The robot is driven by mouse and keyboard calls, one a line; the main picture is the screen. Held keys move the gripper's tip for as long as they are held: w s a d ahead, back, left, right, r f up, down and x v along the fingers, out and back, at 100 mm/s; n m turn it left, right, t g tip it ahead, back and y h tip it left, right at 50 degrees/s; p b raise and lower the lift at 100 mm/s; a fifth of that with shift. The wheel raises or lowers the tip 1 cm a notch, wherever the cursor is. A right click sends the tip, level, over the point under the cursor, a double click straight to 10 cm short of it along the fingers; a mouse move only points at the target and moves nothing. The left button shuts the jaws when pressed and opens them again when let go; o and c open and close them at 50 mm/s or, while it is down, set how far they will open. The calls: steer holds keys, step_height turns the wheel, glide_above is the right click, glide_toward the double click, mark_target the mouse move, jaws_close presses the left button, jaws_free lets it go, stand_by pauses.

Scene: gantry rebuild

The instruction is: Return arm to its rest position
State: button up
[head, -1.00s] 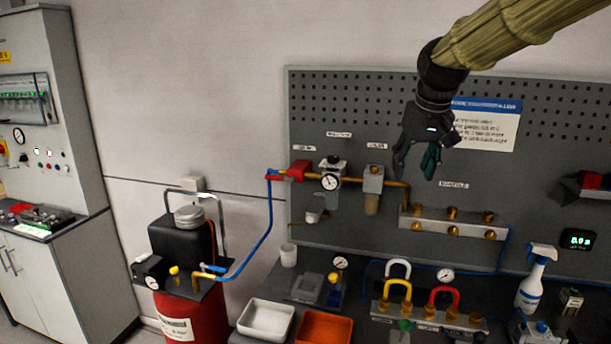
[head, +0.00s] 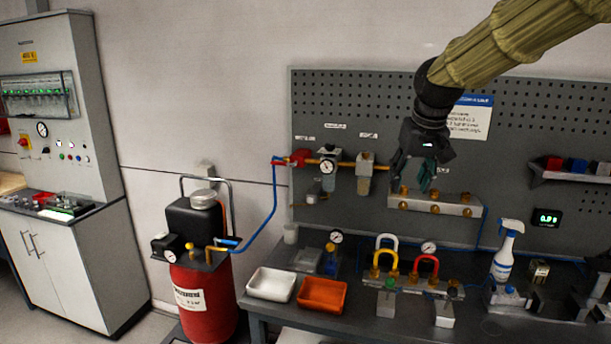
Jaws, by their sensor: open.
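My gripper (head: 412,182) hangs from my arm, which comes in from the top right in a tan sleeve. Its fingers point down, are open, and hold nothing that I can see. It is in front of the grey pegboard (head: 310,100), and from this view it overlaps the left end of the brass-fitted manifold (head: 460,206). I cannot tell how far it is from the board.
Below stands a dark bench (head: 262,309) with a white tray (head: 271,284), an orange tray (head: 322,294), coloured padlocks (head: 426,264) and a spray bottle (head: 503,252). A red compressor tank (head: 205,300) stands left of it. A control cabinet (head: 45,160) is at far left.

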step_height(320, 180, down, 26)
steer(key=a+r+g+b, duration=0.1)
steer(key=a+b, duration=0.1)
steer(key=s+f+g+y, duration=0.1)
steer(key=s+f, duration=0.3)
steer(key=f, duration=0.7)
steer(key=s+f, duration=0.4)
steer(key=f, duration=0.6)
steer(key=s+f+g+b, duration=0.1)
steer(key=s+f+b, duration=0.2)
steer(key=s+f, duration=1.4)
steer(key=s+d+f, duration=0.1)
steer(key=s+f, duration=0.4)
steer(key=s, duration=0.4)
steer(key=s+d+f+g+h+b, duration=0.1)
steer(key=s+f, duration=0.4)
steer(key=s, duration=0.4)
steer(key=shift+s, duration=0.35)
